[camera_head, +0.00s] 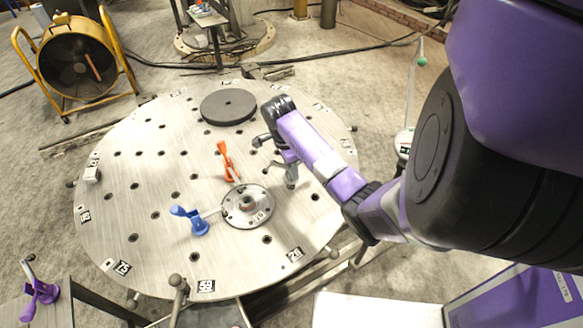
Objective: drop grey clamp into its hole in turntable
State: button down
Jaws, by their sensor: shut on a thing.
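The turntable (115,215) is a large round steel plate with many dark holes and numbered labels near its rim. My gripper (285,154) is over its right half, partly hidden by my arm. It is shut on the grey clamp (291,175), which hangs below it, roughly upright. The clamp's lower end is close to the plate; I cannot tell whether it touches or lines up with a hole. An orange clamp (227,162) and a blue clamp (193,221) stand on the turntable, left of the grey one.
A purple clamp (40,292) stands on a side table (58,315) at lower left. A yellow fan (75,62) stands behind left.

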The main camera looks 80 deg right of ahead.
jog(key=shift+f+b, duration=0.9)
jog(key=shift+f, duration=1.15)
jog(key=c, duration=1.4)
grip_release()
jog(key=shift+r+p, duration=3.75)
jog(key=o, duration=0.6)
jog(key=shift+c, duration=0.2)
